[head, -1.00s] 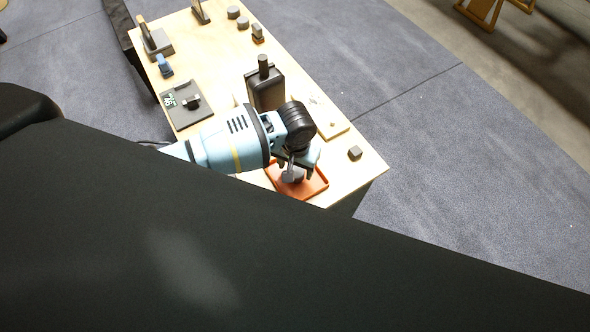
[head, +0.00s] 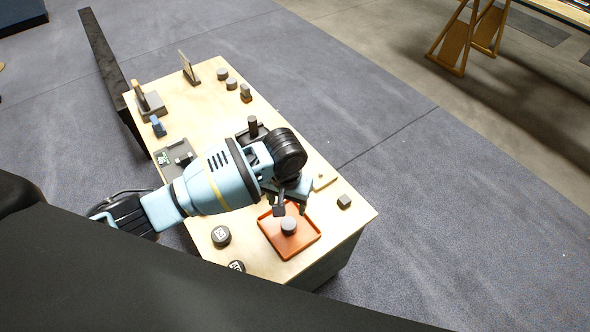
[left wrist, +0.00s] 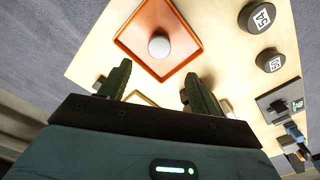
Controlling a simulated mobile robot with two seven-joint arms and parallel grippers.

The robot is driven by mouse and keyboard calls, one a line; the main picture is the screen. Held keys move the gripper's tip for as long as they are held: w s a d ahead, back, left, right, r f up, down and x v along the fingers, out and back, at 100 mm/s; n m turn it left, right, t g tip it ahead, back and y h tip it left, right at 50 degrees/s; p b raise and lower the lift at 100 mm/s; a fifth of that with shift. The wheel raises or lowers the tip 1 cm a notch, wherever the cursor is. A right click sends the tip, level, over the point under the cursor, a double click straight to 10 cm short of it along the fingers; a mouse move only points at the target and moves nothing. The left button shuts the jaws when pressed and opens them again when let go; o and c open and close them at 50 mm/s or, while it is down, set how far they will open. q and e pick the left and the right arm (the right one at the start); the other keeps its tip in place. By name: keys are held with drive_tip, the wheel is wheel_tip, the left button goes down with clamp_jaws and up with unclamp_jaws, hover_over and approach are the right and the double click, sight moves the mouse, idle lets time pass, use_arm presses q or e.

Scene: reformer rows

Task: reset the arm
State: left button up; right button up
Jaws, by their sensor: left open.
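My left arm reaches over the wooden table (head: 222,255) from the left in the head view. Its gripper (head: 291,209) is open and empty, at the far edge of a shallow orange tray (head: 310,241). A small grey round piece (head: 288,226) stands in the tray, apart from the fingers. In the left wrist view the open fingers (left wrist: 157,76) point toward the tray (left wrist: 183,22), with the round piece (left wrist: 159,46) beyond their tips. My right gripper is not in view.
Two dark round labelled pieces (head: 221,235) (head: 236,266) stand left of the tray. A small dark block (head: 344,201) sits near the right edge. A grey scale (head: 174,162), stands and small blocks (head: 232,84) occupy the far part. The arm hides the table's middle.

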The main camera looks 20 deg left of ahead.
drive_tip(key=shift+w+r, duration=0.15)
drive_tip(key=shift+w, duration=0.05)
